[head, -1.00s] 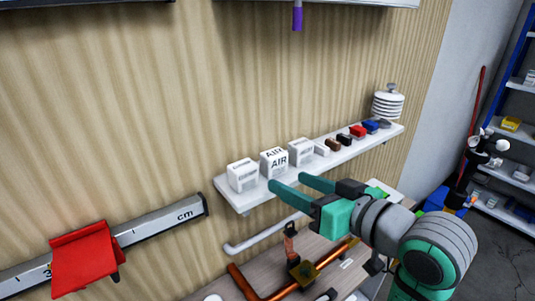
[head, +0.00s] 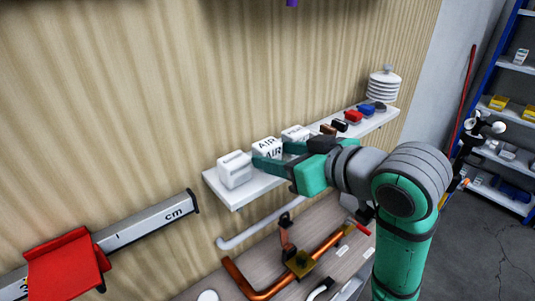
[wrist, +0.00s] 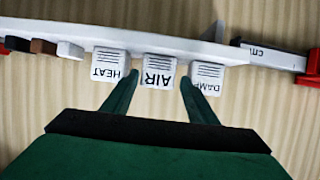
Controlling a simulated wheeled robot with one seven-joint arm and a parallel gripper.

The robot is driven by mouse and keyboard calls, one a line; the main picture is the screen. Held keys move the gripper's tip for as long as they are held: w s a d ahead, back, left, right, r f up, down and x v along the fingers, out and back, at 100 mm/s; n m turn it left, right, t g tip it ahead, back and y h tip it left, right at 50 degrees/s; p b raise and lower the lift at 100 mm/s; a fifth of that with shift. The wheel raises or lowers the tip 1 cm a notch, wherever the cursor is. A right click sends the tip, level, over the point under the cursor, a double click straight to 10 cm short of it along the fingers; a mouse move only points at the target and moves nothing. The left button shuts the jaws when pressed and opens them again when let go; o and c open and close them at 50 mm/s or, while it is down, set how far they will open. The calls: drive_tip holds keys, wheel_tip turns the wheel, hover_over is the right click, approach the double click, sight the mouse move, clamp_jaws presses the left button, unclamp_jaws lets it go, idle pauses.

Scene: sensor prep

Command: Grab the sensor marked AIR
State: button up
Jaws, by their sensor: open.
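The white sensor marked AIR (head: 268,148) stands on the white wall shelf between two similar white sensors. In the wrist view the AIR sensor (wrist: 158,72) is at the centre, its label upside down, with the sensor marked HEAT (wrist: 110,64) on the left and the one marked DAMP (wrist: 206,76) on the right. My gripper (head: 275,156) is open in front of the AIR sensor. In the wrist view its green fingertips (wrist: 160,82) lie on either side of the AIR sensor. I cannot tell whether they touch the neighbouring sensors.
A ruler (head: 150,225) with a red slider (head: 66,262) is at lower left. Copper pipes (head: 262,292) lie on the bench below.

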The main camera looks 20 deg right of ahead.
sight(273, 153)
drive_tip(key=shift+x, duration=2.4)
drive_tip(key=shift+d, duration=0.2)
drive_tip(key=c, duration=0.8)
drive_tip(key=shift+r, duration=0.1)
drive_tip(key=shift+c, duration=0.2)
